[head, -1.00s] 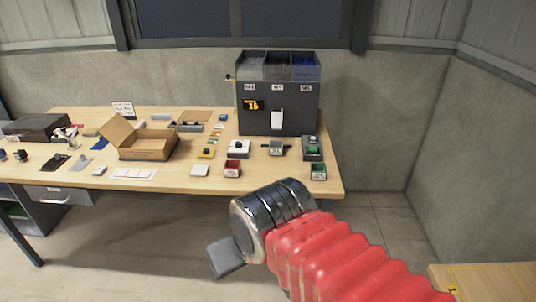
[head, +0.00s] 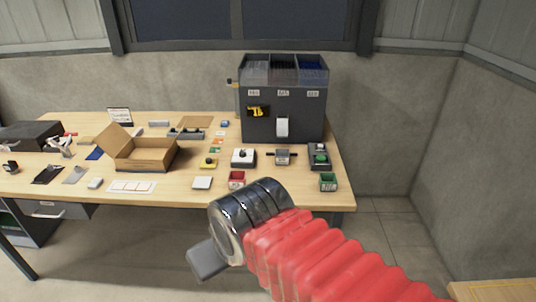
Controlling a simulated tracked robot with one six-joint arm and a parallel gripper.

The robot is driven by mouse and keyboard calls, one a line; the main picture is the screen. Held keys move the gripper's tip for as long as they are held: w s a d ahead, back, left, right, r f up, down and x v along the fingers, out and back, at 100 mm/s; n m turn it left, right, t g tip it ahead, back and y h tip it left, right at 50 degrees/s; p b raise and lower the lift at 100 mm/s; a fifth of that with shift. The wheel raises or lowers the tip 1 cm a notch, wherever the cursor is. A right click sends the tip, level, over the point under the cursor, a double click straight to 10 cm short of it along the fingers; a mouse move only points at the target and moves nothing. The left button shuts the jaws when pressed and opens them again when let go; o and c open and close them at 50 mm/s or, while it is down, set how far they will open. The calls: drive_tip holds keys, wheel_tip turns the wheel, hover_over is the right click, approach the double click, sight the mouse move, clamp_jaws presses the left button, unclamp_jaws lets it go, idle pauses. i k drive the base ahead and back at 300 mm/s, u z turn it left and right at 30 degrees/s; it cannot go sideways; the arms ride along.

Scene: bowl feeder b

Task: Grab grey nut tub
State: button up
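A small grey tub (head: 282,157) with a pale label stands on the table, in front of the dark feeder cabinet. My gripper (head: 207,260) shows as a grey block at the end of my red-sleeved arm, in front of the table's near edge and well apart from the tub. Its fingers cannot be told apart from this side.
A red tub (head: 236,180) and a green tub (head: 328,182) stand near the table's front edge. The dark feeder cabinet (head: 262,127) rises behind. An open cardboard box (head: 145,158) and several small parts lie to the left. A wooden surface (head: 495,291) shows at lower right.

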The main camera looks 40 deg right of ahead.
sight(282, 157)
drive_tip(key=u, duration=0.15)
drive_tip(key=i, duration=1.3)
drive_tip(key=z, duration=0.4)
